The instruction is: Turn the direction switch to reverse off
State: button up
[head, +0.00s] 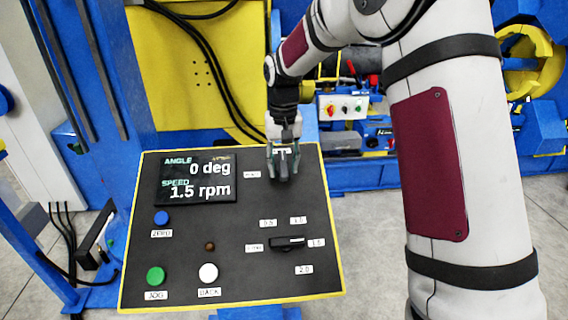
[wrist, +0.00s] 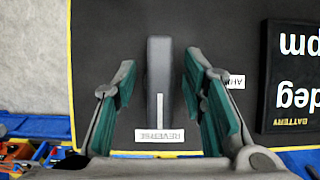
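The direction switch is a dark grey bar knob (wrist: 159,75) in the wrist view. Its white line points down in that picture, to the REVERSE label (wrist: 159,136). Another label, partly covered by a finger and probably AHEAD (wrist: 236,82), is to the right. My gripper (wrist: 158,62) is open, with one teal-padded finger on each side of the knob. In the head view my gripper (head: 284,168) is over the panel's upper right, largely hiding the switch.
The dark control panel (head: 215,240) has a yellow edge. It holds a display (head: 197,180) reading 0 deg and 1.5 rpm, a blue button (head: 162,217), a green button (head: 156,276), a white button (head: 208,272) and a black speed knob (head: 288,243). Blue machinery stands behind.

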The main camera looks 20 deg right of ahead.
jog(key=shift+f, duration=0.1)
grip_shut()
dwell(0.3)
jog(key=n+h+b, duration=0.1)
jog(key=n+h, duration=0.1)
jog(key=n, duration=0.1)
jog(key=shift+n, duration=0.3)
jog(key=n+h, duration=0.2)
jog(key=n, duration=0.2)
jog(key=shift+t+b, duration=0.3)
jog(key=shift+b, duration=0.05)
jog(key=n+t+h, duration=0.1)
jog(key=n, duration=0.3)
jog(key=shift+h, duration=0.3)
jog(key=n+t+h, duration=0.1)
jog(key=n+t, duration=0.1)
jog(key=n, duration=0.2)
jog(key=shift+w+n, duration=0.1)
jog(key=shift+n, duration=0.3)
